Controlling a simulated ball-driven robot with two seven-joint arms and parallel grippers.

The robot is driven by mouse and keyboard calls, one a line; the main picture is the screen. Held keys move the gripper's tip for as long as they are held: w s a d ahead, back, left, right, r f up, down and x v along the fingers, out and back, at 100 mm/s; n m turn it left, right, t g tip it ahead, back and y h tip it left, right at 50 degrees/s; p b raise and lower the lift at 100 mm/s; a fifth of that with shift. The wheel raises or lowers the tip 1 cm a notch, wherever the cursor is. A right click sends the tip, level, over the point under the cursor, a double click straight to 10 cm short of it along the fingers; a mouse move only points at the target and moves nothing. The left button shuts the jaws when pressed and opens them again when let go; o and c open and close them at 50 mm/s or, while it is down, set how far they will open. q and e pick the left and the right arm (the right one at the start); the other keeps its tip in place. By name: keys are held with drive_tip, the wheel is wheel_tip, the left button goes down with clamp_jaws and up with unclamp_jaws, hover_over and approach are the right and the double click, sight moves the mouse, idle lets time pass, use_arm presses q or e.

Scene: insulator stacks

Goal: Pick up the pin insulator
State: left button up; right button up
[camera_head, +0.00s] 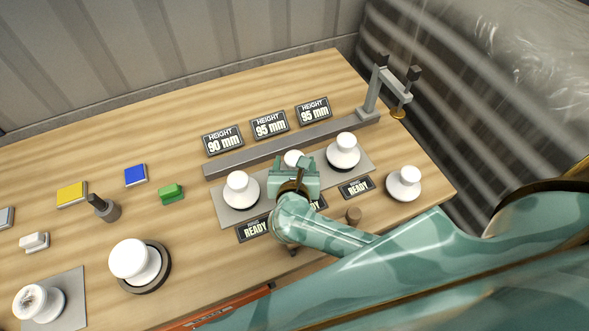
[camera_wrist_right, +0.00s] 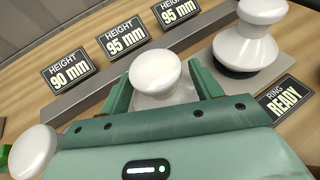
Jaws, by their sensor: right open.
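Three white insulators stand in a row on a grey plate (camera_head: 226,213): left (camera_head: 238,188), middle (camera_head: 293,157) and right (camera_head: 343,152). My right gripper (camera_head: 296,168) is over the middle of this row, hiding most of the middle insulator. In the right wrist view, the gripper (camera_wrist_right: 163,85) is open, with its green fingers on either side of the middle insulator (camera_wrist_right: 155,70). I cannot tell whether the fingers touch it. The right insulator (camera_wrist_right: 250,50) and left insulator (camera_wrist_right: 34,150) also show there. My left gripper is not in view.
Another white insulator (camera_head: 404,183) stands at the table's right. Height signs (camera_head: 269,125) and a grey bar (camera_head: 260,152) lie behind the row. A gauge stand (camera_head: 372,92) rises back right.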

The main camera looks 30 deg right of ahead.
clamp_jaws()
